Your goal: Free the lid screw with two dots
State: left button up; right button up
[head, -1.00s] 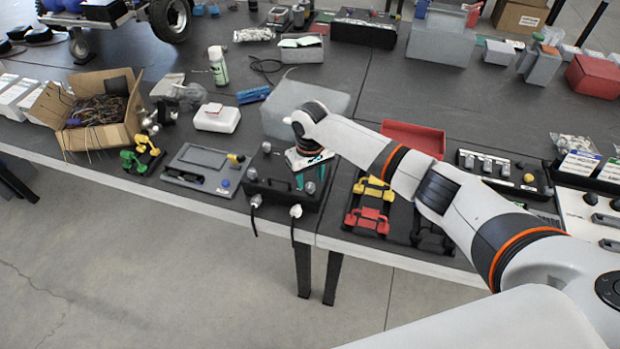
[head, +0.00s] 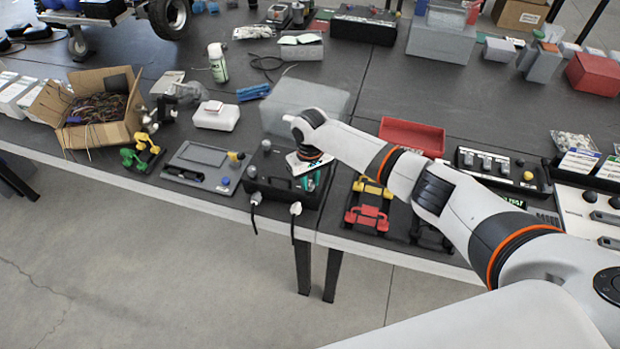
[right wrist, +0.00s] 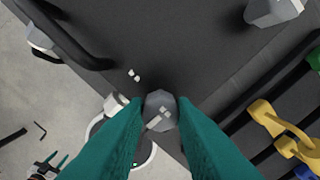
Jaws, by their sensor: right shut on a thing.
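The black box with the dark lid (head: 273,168) stands at the front edge of the table in the head view. Its lid (right wrist: 185,45) fills much of the right wrist view, with two small white dots (right wrist: 133,75) printed on it. A grey faceted screw (right wrist: 160,110) is near those dots, at the lid's corner. My right gripper (right wrist: 160,116) is shut on this screw, with a teal finger on each side. Another grey screw (right wrist: 272,10) shows at the top right, apart from the gripper. In the head view my right gripper (head: 312,182) partly hides the box's front right corner. My left gripper is out of view.
A dark handle (right wrist: 62,36) runs along the box's front side. Red and yellow clamps (head: 367,216) lie right of the box, a grey panel device (head: 203,165) left, a translucent grey bin (head: 300,103) behind.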

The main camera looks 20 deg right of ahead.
jog(key=n, duration=0.4)
jog(key=shift+p, duration=0.35)
jog(key=n, duration=0.4)
jog(key=shift+r+n, duration=0.1)
jog(key=shift+n, duration=0.3)
jog(key=n, duration=0.4)
jog(key=shift+n, duration=2.5)
jog(key=o, duration=1)
